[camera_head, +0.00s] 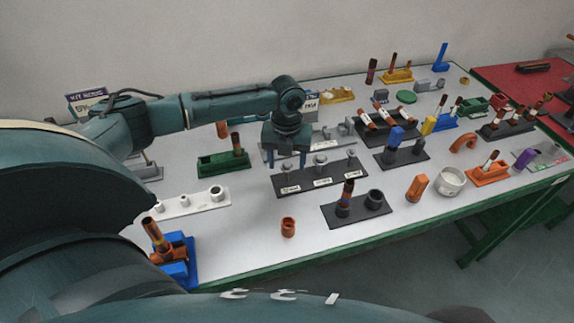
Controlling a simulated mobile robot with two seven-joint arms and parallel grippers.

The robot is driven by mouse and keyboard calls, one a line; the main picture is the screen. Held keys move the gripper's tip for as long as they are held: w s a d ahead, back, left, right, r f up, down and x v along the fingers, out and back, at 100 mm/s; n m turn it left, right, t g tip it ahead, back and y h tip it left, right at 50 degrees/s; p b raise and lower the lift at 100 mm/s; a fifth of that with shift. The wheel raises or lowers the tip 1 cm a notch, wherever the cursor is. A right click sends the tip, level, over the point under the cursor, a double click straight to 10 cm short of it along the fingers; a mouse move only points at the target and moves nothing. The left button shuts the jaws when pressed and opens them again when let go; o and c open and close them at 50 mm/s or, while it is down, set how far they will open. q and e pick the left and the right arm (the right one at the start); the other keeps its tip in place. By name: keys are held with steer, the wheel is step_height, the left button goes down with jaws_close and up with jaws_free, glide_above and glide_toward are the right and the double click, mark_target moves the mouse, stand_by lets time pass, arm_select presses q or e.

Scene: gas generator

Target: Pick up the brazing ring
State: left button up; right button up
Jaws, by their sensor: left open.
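The rack carries small light metal pieces on posts, in a row. The left piece (287,175) is just below and between my fingers; I cannot tell whether they touch it. I cannot tell for certain which small piece is the brazing ring; the rings are too small to make out. My right gripper is not in view.
A small copper cup (288,228) stands on the table in front of the rack. A dark holder (358,208) with a brown tube is to its right. A green holder (223,164) and a white strip (189,203) lie to the left. The table's front middle (250,255) is clear.

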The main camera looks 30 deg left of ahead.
arm_select(q)
steer(key=shift+f, duration=0.1)
steer(key=shift+c, duration=0.5)
steer(key=c, duration=0.7)
